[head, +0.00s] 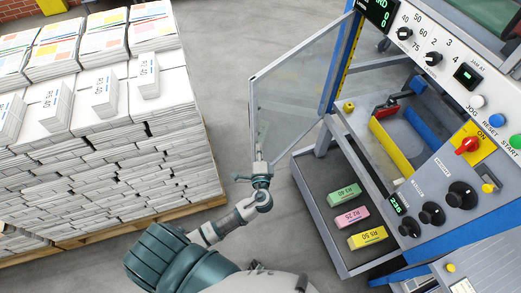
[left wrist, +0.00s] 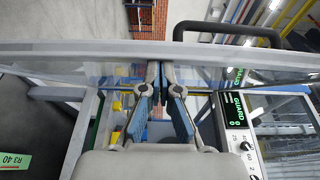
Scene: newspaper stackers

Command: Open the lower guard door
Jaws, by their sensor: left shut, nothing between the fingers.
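The guard door (head: 300,95) is a clear panel in a grey frame, standing swung out to the left from the machine's blue post (head: 342,60). Its frame bar crosses the left wrist view (left wrist: 70,54), with a black bar handle (left wrist: 230,31) beyond it. My left gripper (head: 261,168) is at the door's lower outer corner, fingers shut. In the left wrist view the gripper (left wrist: 160,72) has its fingertips together close against the frame bar, with nothing between them; I cannot tell whether they touch it. My right gripper is not in view.
The machine's control panel (head: 455,75) with knobs and buttons is at the right. A grey tray (head: 325,225) with green, pink and yellow blocks sits low beside it. A pallet of newspaper stacks (head: 100,150) stands at left. Grey floor (head: 222,70) is clear between them.

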